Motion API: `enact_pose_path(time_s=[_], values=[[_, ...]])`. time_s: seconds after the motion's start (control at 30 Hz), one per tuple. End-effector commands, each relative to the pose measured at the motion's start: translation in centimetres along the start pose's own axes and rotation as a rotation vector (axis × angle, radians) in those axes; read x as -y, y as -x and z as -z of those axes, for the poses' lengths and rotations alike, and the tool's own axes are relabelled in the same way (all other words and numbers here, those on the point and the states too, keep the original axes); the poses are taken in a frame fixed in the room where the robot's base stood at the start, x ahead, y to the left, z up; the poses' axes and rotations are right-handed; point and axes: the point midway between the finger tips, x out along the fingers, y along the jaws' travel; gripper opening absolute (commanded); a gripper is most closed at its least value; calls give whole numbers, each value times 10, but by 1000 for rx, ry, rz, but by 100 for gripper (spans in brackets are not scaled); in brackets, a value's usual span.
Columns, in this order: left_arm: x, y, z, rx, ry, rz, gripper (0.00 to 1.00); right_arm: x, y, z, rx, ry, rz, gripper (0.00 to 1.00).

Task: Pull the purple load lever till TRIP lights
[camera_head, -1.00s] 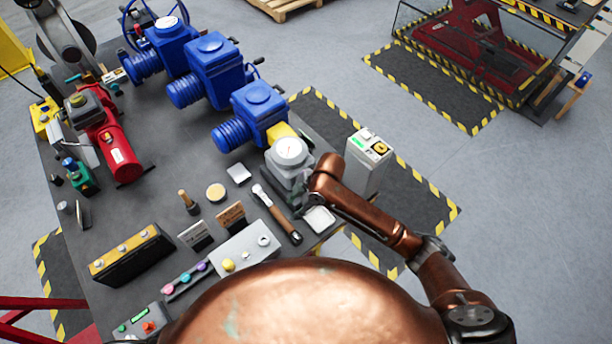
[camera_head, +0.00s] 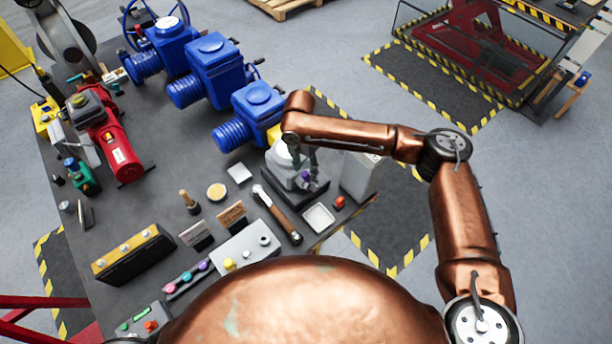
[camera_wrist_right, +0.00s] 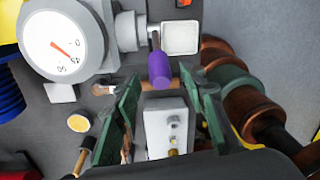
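The purple load lever (camera_wrist_right: 159,68) is a short purple cylinder on a thin metal rod beside the grey gauge unit. In the head view the purple lever (camera_head: 305,176) shows as a small spot just under my right gripper (camera_head: 309,160). In the right wrist view, my right gripper (camera_wrist_right: 160,78) has its green fingers wide apart, with the lever in line with the gap between the tips. I cannot tell whether it touches a finger. The round white gauge (camera_wrist_right: 63,46) has a red needle. No lit TRIP lamp can be made out. My left gripper is out of view.
Blue actuators (camera_head: 254,108) stand behind. A knobbed grey plate (camera_head: 246,246) is nearer.

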Motion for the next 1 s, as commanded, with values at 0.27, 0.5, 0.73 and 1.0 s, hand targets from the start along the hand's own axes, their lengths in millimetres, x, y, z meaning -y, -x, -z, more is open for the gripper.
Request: enact_pose_path(time_s=[0.27,0.5,0.73,1.0], values=[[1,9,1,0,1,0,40,0,-38,0,1,-1,0,39],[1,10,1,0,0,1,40,0,-48,0,0,0,-1,39],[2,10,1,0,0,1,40,0,-48,0,0,0,-1,34],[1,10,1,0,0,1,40,0,-48,0,1,-1,-1,16]])
